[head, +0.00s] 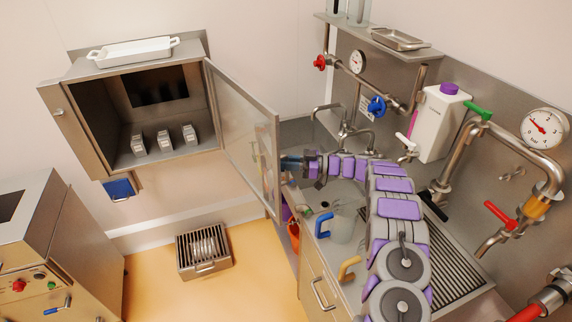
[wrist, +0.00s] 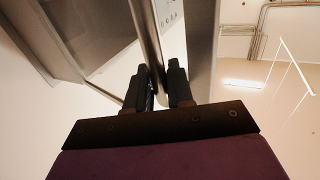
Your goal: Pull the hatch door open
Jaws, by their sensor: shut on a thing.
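The hatch door (head: 245,130) is a glazed panel in a metal frame. It stands swung wide open, out from the right side of the steel hatch box (head: 85,130). My gripper (head: 289,163) is at the door's free edge, on its outer side, partly seen past the frame. In the wrist view my gripper (wrist: 158,80) has its two dark fingers closed around the upright metal bar of the door handle (wrist: 147,45). The door frame (wrist: 202,45) shows just behind the bar. The handle is hidden in the head view.
Inside the hatch stand three small labelled packs (head: 163,143). A white tray (head: 132,50) lies on top of the hatch. The counter right of the door holds a clear jug (head: 343,226) and taps (head: 345,125). A floor drain (head: 204,250) lies below; the floor around it is clear.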

